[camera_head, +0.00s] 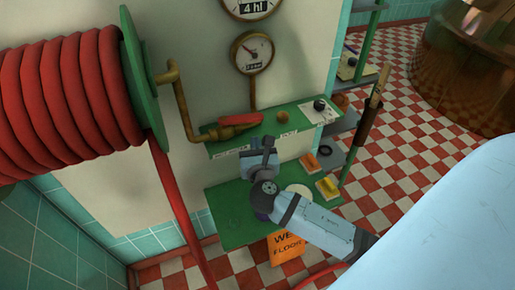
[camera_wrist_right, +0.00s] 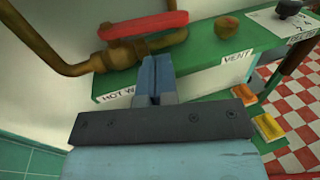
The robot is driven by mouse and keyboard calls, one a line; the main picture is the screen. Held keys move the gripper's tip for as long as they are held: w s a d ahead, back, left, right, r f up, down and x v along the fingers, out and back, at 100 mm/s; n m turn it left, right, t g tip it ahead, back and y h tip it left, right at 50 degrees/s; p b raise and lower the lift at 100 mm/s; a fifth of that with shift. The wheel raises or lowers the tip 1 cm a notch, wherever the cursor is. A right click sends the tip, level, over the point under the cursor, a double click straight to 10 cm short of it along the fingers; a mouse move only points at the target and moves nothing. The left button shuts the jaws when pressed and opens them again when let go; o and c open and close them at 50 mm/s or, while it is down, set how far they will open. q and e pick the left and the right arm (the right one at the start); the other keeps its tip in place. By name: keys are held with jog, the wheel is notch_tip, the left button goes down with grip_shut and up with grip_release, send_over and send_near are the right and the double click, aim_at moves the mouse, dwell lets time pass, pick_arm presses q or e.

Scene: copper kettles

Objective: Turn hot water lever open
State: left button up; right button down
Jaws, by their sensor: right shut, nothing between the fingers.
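The hot water lever (camera_head: 240,120) is a red bar on a brass valve on the green upper shelf. In the right wrist view the red lever (camera_wrist_right: 143,25) lies lengthwise above the brass valve body (camera_wrist_right: 122,53), over a label that reads "HOT W", the rest hidden. My right gripper (camera_head: 268,146) is just in front of the shelf edge, below and right of the lever. In the right wrist view its fingers (camera_wrist_right: 155,72) are together and empty, pointing toward the valve, with no clear contact. My left gripper is not in view.
A brass knob (camera_wrist_right: 227,26) labelled "VENT" and a black knob (camera_head: 319,105) sit right of the lever. A brass pipe (camera_head: 182,105) runs to the valve at left. A red hose reel (camera_head: 55,100) fills the left. The lower green shelf (camera_head: 232,222) holds brushes (camera_head: 327,187).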

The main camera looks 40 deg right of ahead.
aim_at(251, 121)
jog(key=x, duration=0.6)
jog(key=shift+r+p, duration=0.1)
jog(key=shift+p, duration=0.2)
jog(key=shift+w+d, duration=0.25)
jog(key=shift+w, duration=0.25)
